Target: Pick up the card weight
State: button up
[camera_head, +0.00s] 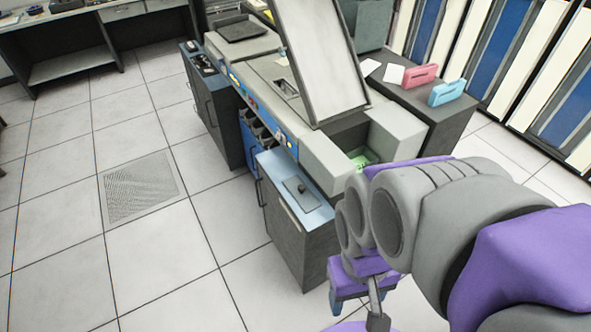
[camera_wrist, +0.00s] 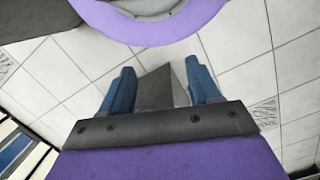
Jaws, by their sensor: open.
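A grey flat plate with a small knob on top, which looks like the card weight (camera_head: 301,191), lies on the light blue top of a low dark cabinet (camera_head: 299,242) in the head view. My gripper (camera_head: 350,300) is at the lower middle of the head view, in front of and to the right of that cabinet, apart from the weight. In the wrist view my gripper (camera_wrist: 160,67) has its two blue fingers spread, with nothing held. A dark grey block-like shape shows behind the fingers there; I cannot tell for sure what it is. The weight is not recognisable in the wrist view.
A large grey machine (camera_head: 263,80) with a slanted panel stands behind the cabinet. A side table (camera_head: 437,110) holds a pink box (camera_head: 420,75) and a light blue box (camera_head: 446,92). Striped panels line the back right. The tiled floor (camera_head: 150,265) at left is clear.

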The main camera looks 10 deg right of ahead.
aim_at(299, 191)
jog(key=i+j, duration=0.2)
jog(key=j, duration=0.15)
jog(key=i+j+z, duration=0.45)
jog(key=j, duration=0.3)
jog(key=j+z, duration=0.4)
jog(key=z, duration=0.8)
jog(key=i, duration=0.05)
